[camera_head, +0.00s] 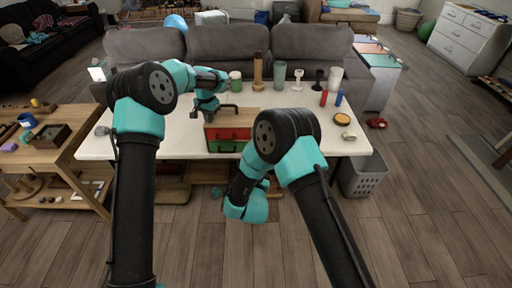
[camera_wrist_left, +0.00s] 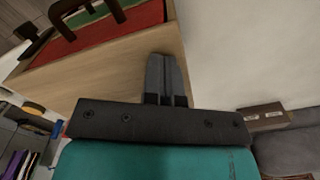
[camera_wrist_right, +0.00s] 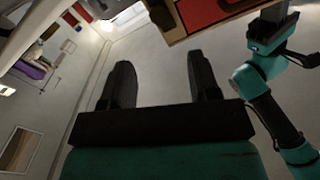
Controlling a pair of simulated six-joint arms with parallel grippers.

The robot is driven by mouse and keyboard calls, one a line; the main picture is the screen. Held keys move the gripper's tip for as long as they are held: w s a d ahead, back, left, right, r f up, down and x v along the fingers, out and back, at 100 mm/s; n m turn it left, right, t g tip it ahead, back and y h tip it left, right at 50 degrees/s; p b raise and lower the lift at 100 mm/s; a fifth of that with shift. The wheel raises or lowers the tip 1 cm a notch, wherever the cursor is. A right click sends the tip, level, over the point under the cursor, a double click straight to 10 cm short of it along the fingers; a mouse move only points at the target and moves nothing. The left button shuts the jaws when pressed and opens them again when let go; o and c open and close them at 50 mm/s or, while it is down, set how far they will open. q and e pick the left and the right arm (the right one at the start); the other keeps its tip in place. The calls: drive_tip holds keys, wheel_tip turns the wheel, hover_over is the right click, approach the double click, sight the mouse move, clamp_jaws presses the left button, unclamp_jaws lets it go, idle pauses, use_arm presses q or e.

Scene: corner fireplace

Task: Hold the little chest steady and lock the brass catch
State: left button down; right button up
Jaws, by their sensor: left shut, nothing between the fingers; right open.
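The little chest (camera_head: 236,146) stands on the white table (camera_head: 178,138), with a wooden body and red and green front panels with dark handles. My left gripper (camera_head: 209,114) is at the chest's top left in the head view. In the left wrist view its fingers (camera_wrist_left: 166,75) are shut and empty over the chest's pale wooden side (camera_wrist_left: 120,68); I cannot tell whether they touch it. My right gripper (camera_wrist_right: 160,80) is open and empty in the right wrist view, with the chest's red panel (camera_wrist_right: 200,12) beyond it. I cannot make out the brass catch.
Behind the chest stand a wooden peg (camera_head: 257,72), a green-lidded jar (camera_head: 235,80) and several cups. Red (camera_head: 323,97) and blue (camera_head: 339,98) cylinders and a round disc (camera_head: 342,119) lie to the right. A grey basket (camera_head: 364,175) is on the floor.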

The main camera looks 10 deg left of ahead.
use_arm(q)
drive_tip(key=shift+s+f, duration=0.1)
drive_tip(key=shift+f, duration=0.2)
use_arm(e)
drive_tip(key=shift+w, duration=0.15)
drive_tip(key=w+a, duration=0.1)
drive_tip(key=w, duration=1)
drive_tip(key=shift+w+a, duration=0.3)
drive_tip(key=shift+c, duration=0.3)
drive_tip(key=c, duration=0.9)
drive_tip(key=shift+o, duration=0.2)
